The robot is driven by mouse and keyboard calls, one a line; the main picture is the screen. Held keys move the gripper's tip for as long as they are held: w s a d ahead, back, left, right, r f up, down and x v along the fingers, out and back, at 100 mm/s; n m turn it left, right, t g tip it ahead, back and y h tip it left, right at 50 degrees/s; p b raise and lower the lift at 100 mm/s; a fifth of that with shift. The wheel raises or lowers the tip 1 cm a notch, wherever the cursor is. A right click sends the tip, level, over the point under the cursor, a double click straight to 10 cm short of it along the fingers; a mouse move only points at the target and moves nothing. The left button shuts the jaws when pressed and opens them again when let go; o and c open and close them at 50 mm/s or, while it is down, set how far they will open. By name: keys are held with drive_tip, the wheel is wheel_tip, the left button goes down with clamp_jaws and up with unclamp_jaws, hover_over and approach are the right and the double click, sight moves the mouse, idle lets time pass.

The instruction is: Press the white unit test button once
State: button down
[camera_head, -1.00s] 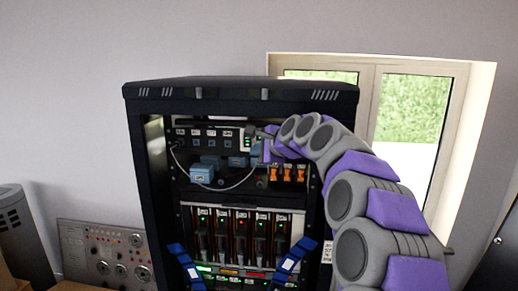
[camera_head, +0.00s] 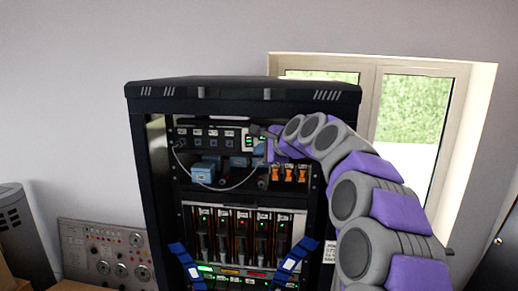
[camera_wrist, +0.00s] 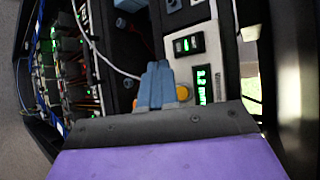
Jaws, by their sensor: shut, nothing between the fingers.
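The white unit (camera_wrist: 212,52) fills the upper right of the wrist view, with a dark panel with green marks (camera_wrist: 187,45) and a lit green display (camera_wrist: 203,86). A round yellow-orange button (camera_wrist: 184,93) shows at the right edge of my gripper (camera_wrist: 157,68); the fingers hide part of it. My blue-grey fingers are together and empty. I cannot tell whether they touch the button. In the head view, the unit (camera_head: 249,141) sits in the rack's top row, and my gripper (camera_head: 256,130) is in front of it. The button cannot be made out there.
The black rack (camera_head: 240,92) holds blue connectors (camera_head: 203,172), a white cable (camera_head: 235,185), orange parts (camera_head: 290,174) and a row of modules with lights (camera_head: 240,232). Blue handles (camera_head: 293,262) stick out below. A grey panel with knobs (camera_head: 105,250) stands at left.

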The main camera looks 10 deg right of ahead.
drive_tip(key=d, duration=0.2)
drive_tip(key=w+d+p, duration=0.1)
drive_tip(key=d, duration=0.1)
drive_tip(key=shift+r, duration=0.2)
idle(1.1)
drive_tip(key=shift+w+d, duration=0.1)
drive_tip(key=shift+d, duration=0.5)
drive_tip(key=shift+a, duration=0.1)
drive_tip(key=shift+s+a+f+p, duration=0.1)
drive_tip(key=shift+s+a+p, duration=0.15)
drive_tip(key=shift+a, duration=0.45)
drive_tip(key=shift+s+a+p, duration=0.1)
drive_tip(key=shift+s+a, duration=0.25)
drive_tip(key=shift+a, duration=0.3)
